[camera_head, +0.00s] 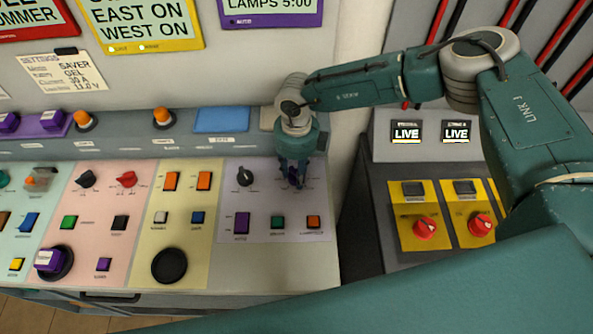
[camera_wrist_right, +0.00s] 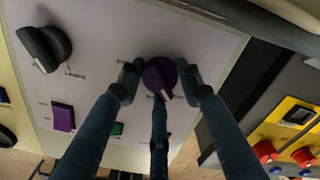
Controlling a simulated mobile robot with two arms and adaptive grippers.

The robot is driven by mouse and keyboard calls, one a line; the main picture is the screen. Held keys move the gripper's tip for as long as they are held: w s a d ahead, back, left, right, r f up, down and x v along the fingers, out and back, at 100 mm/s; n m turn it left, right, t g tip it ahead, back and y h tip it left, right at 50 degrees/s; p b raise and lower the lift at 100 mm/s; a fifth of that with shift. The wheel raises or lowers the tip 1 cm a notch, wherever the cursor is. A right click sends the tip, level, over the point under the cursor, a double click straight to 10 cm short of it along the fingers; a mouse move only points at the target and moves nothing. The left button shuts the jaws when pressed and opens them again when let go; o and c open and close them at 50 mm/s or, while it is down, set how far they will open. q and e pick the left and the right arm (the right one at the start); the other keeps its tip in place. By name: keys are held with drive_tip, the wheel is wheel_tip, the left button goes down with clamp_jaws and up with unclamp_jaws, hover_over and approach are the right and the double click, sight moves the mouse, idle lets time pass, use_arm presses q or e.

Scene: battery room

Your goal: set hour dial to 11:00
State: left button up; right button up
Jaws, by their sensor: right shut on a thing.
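A purple knob (camera_wrist_right: 158,76) with a pale pointer mark sits on the lilac panel section (camera_head: 262,208). My right gripper (camera_head: 292,178) reaches down onto this knob, and in the right wrist view its fingers (camera_wrist_right: 160,88) close around it. The fingers hide most of the knob and its scale in the head view. A purple-framed display (camera_head: 270,5) at the top reads "LAMPS 5:00"; its upper part is cut off. My left gripper is not in view.
A black dial (camera_head: 245,176) stands left of the held knob. Purple (camera_head: 242,222), teal (camera_head: 277,222) and orange (camera_head: 313,222) buttons lie below. Red knobs on yellow plates (camera_head: 425,228) are at the right. Several other switches crowd the panel's left side.

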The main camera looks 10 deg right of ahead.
drive_tip(key=n+b, duration=0.1)
drive_tip(key=b, duration=0.2)
drive_tip(key=shift+f, duration=0.3)
drive_tip(key=shift+r+n, duration=0.25)
drive_tip(key=shift+n, duration=0.35)
drive_tip(key=shift+r, duration=0.1)
drive_tip(key=o, duration=1.1)
drive_tip(key=shift+d, duration=0.1)
drive_tip(key=shift+o, duration=0.2)
drive_tip(key=shift+r, duration=0.1)
wheel_tip(320, 180, up, 12)
